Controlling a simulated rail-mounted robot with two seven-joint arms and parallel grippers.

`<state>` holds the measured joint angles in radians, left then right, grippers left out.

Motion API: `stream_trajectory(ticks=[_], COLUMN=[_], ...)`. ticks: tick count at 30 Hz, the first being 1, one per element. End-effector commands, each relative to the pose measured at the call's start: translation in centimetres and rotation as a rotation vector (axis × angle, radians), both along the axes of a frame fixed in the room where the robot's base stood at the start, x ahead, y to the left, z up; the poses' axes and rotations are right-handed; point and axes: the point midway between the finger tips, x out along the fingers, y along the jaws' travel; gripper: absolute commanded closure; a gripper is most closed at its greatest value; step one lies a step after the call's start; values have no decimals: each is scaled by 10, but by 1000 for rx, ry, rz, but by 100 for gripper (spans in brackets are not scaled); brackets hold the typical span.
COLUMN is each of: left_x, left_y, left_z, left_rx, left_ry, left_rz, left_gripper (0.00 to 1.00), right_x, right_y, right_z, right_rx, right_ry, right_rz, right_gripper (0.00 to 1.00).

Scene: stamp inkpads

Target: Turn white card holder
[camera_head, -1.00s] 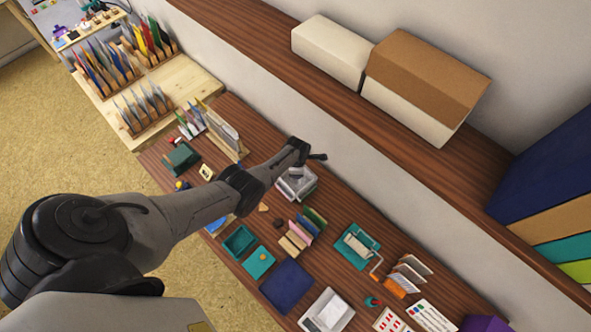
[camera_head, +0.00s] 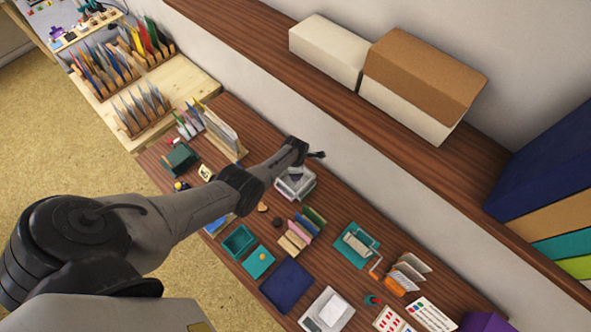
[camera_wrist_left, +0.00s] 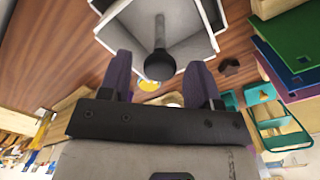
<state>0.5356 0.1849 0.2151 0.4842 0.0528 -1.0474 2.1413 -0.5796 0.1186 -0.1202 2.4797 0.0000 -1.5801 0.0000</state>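A white, open-topped box-like holder (camera_head: 308,190) sits on the wooden table below my left wrist. I cannot tell for sure that it is the card holder. In the left wrist view the white holder (camera_wrist_left: 200,46) fills the top, and a grey rod with a dark round knob (camera_wrist_left: 160,66) stands out in front of it. My left gripper (camera_wrist_left: 160,70) has its two fingers apart, with the knob between them in the picture. I cannot see contact with the holder. In the head view its fingers are mostly hidden behind my wrist. My right gripper is in neither view.
Stacked coloured pads (camera_head: 304,228) stand close to the right of the holder. Teal trays (camera_head: 239,241), a navy pad (camera_head: 286,286), a roller tray (camera_head: 355,245) and an orange rack of white cards (camera_head: 402,281) share the table. A wooden rack (camera_head: 226,142) stands to the left.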

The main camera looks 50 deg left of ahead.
Motion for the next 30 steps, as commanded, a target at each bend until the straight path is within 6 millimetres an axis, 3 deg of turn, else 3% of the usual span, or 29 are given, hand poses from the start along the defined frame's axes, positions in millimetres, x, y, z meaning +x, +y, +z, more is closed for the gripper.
stream_trajectory(ticks=[11, 20, 30], left_x=[0, 0, 0], left_y=[0, 0, 0], left_z=[9, 63, 113], left_rx=[0, 2, 0], left_ry=[-1, -3, -3], left_rz=[0, 0, 0], left_gripper=[41, 41, 41], right_x=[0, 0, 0], right_y=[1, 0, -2], right_z=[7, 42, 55], right_rx=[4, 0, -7], right_ry=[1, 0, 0], right_rz=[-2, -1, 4], right_gripper=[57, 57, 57])
